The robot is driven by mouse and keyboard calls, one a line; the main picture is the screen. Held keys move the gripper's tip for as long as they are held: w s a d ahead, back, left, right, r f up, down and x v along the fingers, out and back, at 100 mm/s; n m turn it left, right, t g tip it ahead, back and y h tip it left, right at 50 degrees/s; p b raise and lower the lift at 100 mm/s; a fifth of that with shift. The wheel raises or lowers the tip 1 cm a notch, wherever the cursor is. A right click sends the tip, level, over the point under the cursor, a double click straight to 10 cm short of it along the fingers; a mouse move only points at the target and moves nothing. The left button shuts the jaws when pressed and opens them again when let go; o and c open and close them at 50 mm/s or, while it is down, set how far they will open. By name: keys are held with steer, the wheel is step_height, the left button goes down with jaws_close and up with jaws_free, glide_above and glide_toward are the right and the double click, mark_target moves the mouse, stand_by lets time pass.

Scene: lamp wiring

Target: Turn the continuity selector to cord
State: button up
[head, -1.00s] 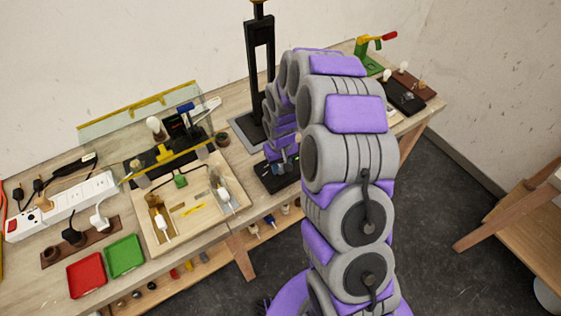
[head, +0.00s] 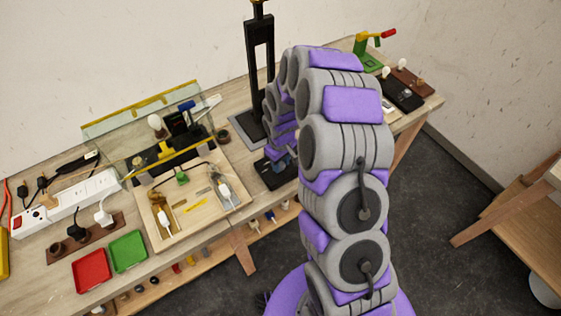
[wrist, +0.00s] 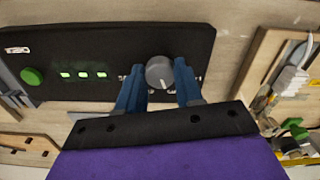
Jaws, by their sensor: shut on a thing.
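The continuity tester is a black box (wrist: 100,50) with a green button (wrist: 31,76), several lit green marks and a grey selector knob (wrist: 159,72). Its edge also shows in the head view (head: 270,179), under my gripper on the table. In the wrist view my gripper (wrist: 157,86) has its two blue fingers on either side of the knob and is shut on it. A pale pointer line on the knob points down in the picture, slightly right. The labels around the knob are mostly hidden by the fingers, so I cannot read the setting.
A wooden tray (head: 200,225) with lamp parts and cord lies left of the tester. A black stand (head: 260,75) rises behind it. Red (head: 91,271) and green (head: 128,251) trays and a white power strip (head: 65,205) are farther left. My arm hides part of the table.

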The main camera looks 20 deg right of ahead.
steer(key=shift+w, duration=0.15)
steer(key=o, duration=0.9)
steer(key=shift+o, duration=0.7)
step_height(320, 180, up, 17)
steer(key=p, duration=0.1)
steer(key=shift+r, duration=0.15)
steer(key=s+r+m+g+b, duration=0.1)
steer(key=s+r+m+b, duration=0.1)
steer(key=s, duration=1.5)
steer(key=s+r+m+b, duration=0.3)
steer(key=s, duration=1.5)
steer(key=shift+m+g, duration=0.4)
